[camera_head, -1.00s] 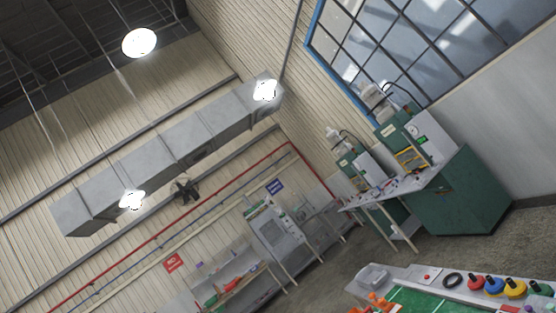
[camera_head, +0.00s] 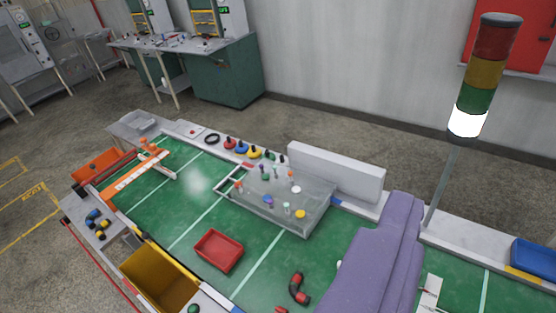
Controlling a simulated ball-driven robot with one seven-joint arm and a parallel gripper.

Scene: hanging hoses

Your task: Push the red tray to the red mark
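The red tray (camera_head: 218,250) is a shallow open box. It sits on the green table surface (camera_head: 190,205), left of centre in the lower part of the view, and looks empty. It lies between the yellow bin and a white line across the green surface. I cannot make out a red mark on the green surface with certainty. My gripper is not in view, so its place relative to the tray does not show.
A yellow bin (camera_head: 160,278) stands left of the tray. A clear case (camera_head: 285,202) with small items is behind it to the right. A large purple ridged shape (camera_head: 378,255) covers the table's right part. A red and black curved piece (camera_head: 298,288) lies in front.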

